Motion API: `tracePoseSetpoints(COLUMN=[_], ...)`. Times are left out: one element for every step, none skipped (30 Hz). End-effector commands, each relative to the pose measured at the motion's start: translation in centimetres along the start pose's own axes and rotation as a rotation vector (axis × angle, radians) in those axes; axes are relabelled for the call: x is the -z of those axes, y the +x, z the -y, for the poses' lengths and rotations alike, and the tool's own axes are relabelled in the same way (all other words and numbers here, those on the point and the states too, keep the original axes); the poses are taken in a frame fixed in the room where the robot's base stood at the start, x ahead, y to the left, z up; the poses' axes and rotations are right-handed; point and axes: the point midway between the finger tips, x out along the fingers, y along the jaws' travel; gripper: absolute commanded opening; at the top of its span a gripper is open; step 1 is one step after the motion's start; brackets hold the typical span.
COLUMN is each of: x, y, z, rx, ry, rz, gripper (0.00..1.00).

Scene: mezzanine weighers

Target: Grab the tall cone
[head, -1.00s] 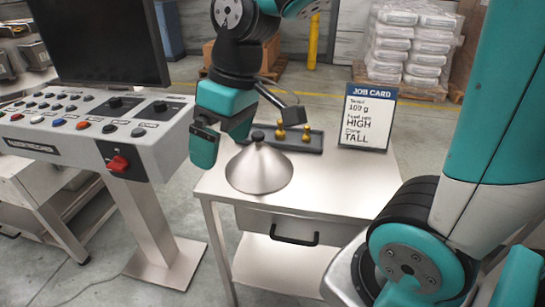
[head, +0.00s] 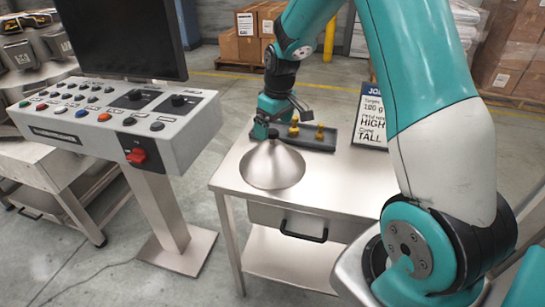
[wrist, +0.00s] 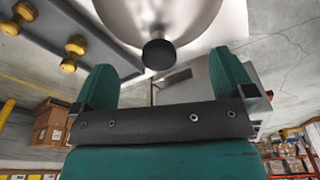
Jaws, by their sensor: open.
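A grey metal cone (head: 272,168) with a black knob on top stands upright on the steel table (head: 345,190), near its left side. In the wrist view the cone (wrist: 150,18) is at the top, its black knob (wrist: 158,55) facing me. My gripper (head: 262,131) is just above and behind the cone's top in the head view. In the wrist view my gripper (wrist: 165,66) is open, with a finger to either side of the knob and a gap on both sides. The head view does not clearly show whether the fingers reach past the knob.
A dark tray (head: 320,149) with brass weights (head: 294,127) lies just behind the cone. A job card (head: 371,118), partly behind my arm, reads TALL. A control console (head: 110,120) with a monitor (head: 120,38) stands left. The table's front right is clear.

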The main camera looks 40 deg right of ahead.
Motion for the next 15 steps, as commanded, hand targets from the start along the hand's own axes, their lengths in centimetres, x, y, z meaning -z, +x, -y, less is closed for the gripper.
tracePoseSetpoints(x=[0.0, 0.0, 0.0, 0.0, 0.0, -0.1, -0.1, -0.1, -0.1, -0.1, -0.1, -0.1, -0.1, -0.1, -0.1], y=[0.4, 0.6, 0.8, 0.9, 1.1, 1.6, 1.9, 2.4, 3.0, 3.5, 4.0, 4.7, 5.0, 5.3, 5.7], z=[0.0, 0.0, 0.0, 0.0, 0.0, 0.0, 0.0, 0.0, -0.1, -0.1, -0.1, -0.1, -0.1, -0.1, -0.1], rx=[0.001, 0.001, 0.0, 0.0, 0.001, 0.002, 0.002, 0.003, 0.003, 0.003, 0.003, 0.002, 0.002, 0.002, 0.001], ry=[0.0, 0.0, 0.0, 0.0, 0.0, 0.0, 0.0, 0.0, 0.0, 0.0, 0.0, 0.0, 0.0, 0.0, 0.0], rz=[0.003, 0.002, 0.001, 0.001, 0.001, 0.004, 0.004, 0.004, 0.005, 0.005, 0.005, 0.004, 0.004, 0.003, 0.002], gripper=[1.0, 1.0, 1.0, 1.0, 1.0, 1.0, 1.0, 1.0, 1.0, 1.0, 1.0, 1.0, 1.0, 1.0, 1.0])
